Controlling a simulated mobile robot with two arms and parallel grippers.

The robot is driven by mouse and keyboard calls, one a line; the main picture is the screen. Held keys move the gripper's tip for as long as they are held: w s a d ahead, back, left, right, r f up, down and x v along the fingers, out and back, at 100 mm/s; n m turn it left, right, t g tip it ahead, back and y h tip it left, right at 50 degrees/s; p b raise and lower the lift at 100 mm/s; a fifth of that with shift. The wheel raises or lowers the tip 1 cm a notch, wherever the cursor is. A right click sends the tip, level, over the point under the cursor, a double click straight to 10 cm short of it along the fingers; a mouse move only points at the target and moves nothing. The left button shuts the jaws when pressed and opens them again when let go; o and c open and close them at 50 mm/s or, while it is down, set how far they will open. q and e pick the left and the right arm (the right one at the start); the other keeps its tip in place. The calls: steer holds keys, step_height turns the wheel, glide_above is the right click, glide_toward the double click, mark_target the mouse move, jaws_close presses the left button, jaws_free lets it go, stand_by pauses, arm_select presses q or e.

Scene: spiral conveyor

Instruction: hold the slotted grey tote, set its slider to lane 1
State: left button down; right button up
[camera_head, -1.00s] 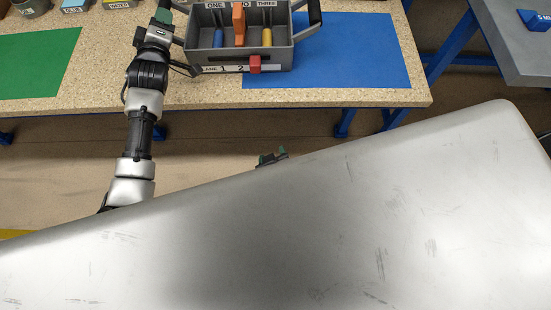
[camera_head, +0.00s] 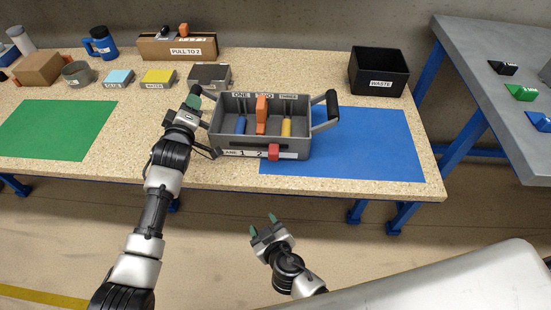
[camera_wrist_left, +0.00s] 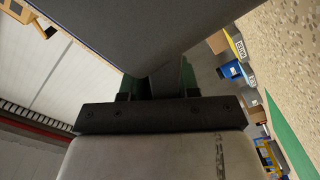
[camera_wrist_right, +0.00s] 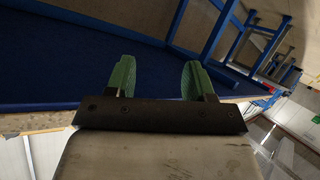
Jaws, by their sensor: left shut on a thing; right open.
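The slotted grey tote (camera_head: 218,133) stands on the table, its right part over the blue mat. Its compartments are labelled ONE, TWO and THREE. A blue piece (camera_head: 240,125) is in ONE, an orange one (camera_head: 262,114) stands tall in TWO, and a yellow one (camera_head: 286,127) is in THREE. The red slider (camera_head: 274,152) on the front lane strip sits just right of the 2. My left gripper (camera_head: 193,98) is shut on the tote's left handle, which the left wrist view shows between its fingers (camera_wrist_left: 158,82). My right gripper (camera_head: 262,228) is open and empty, in front of the table edge.
The blue mat (camera_head: 365,150) and green mat (camera_head: 50,130) are bare around the tote. A black WASTE bin (camera_head: 380,82) stands at the back right. Small boxes and a PULL TO 2 carton (camera_head: 160,47) line the back. A grey side table (camera_head: 490,50) holds coloured wedges.

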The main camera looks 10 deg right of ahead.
steer(key=a+r+n+g+y, duration=0.3)
steer(key=a+r+n+y, duration=0.7)
steer(key=r+n+y, duration=0.1)
steer(key=s+a+r+n+g+y, duration=0.2)
steer(key=s+r+n+g+y, duration=0.1)
steer(key=n+g, duration=0.2)
step_height(320, 180, up, 14)
steer(key=r+n+g+h, duration=0.1)
steer(key=n+g+h, duration=0.4)
steer(key=n+h, duration=0.9)
glide_above(274, 150)
steer(key=m+h, duration=0.3)
steer(key=shift+y, duration=0.3)
step_height(274, 150, down, 11)
steer(key=shift+f, duration=0.15)
